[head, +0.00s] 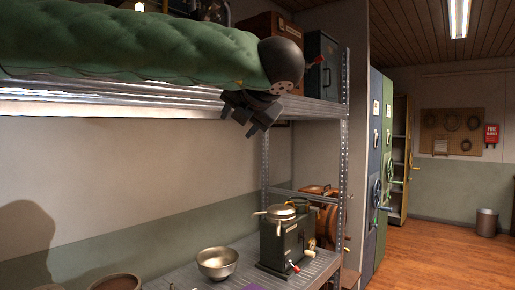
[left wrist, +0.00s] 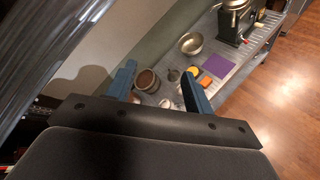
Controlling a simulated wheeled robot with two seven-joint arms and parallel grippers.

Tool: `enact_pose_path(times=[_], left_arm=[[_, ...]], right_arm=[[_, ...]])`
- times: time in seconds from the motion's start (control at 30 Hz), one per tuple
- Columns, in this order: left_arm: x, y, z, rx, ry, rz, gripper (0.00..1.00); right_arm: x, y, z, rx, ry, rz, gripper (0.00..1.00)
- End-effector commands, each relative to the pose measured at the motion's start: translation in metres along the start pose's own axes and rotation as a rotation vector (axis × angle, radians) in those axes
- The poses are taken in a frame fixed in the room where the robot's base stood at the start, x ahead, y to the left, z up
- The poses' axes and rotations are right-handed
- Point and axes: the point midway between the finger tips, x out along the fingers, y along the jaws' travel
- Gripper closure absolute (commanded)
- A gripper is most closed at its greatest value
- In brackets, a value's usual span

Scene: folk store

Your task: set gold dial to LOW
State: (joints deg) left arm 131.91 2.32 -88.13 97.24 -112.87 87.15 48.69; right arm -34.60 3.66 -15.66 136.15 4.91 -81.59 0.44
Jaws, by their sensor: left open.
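I cannot make out a gold dial or any LOW marking in either view. A dark machine (head: 284,246) with a metal pan on top stands on the lower shelf in the head view. It has a red-tipped lever (head: 294,267) and a small pale knob (head: 311,243) on its side. The machine is also partly visible at the top of the left wrist view (left wrist: 232,26). My left gripper (head: 240,122) hangs below the upper shelf's edge, open and empty, above and left of the machine. Its two fingers stand apart in the left wrist view (left wrist: 158,68). My right gripper is out of view.
The lower shelf (left wrist: 228,87) holds a metal bowl (head: 217,262), a purple cloth-like square (left wrist: 217,65) and several small pots. The upper shelf (head: 315,109) and its upright post (head: 344,150) border the space. Open floor (head: 440,255) lies right.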

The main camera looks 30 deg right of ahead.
Motion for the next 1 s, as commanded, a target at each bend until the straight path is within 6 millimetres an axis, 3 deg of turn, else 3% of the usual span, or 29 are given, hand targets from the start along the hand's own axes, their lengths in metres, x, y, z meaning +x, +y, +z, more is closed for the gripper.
enact_pose_path(times=[0.43, 1.0], left_arm=[[0.015, -0.054, -0.019, 0.009, 0.006, -0.231, 0.48], [0.016, -0.061, -0.022, 0.009, 0.006, -0.265, 0.48]], right_arm=[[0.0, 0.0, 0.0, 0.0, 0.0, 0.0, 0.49], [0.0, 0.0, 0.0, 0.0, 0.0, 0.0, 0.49]])
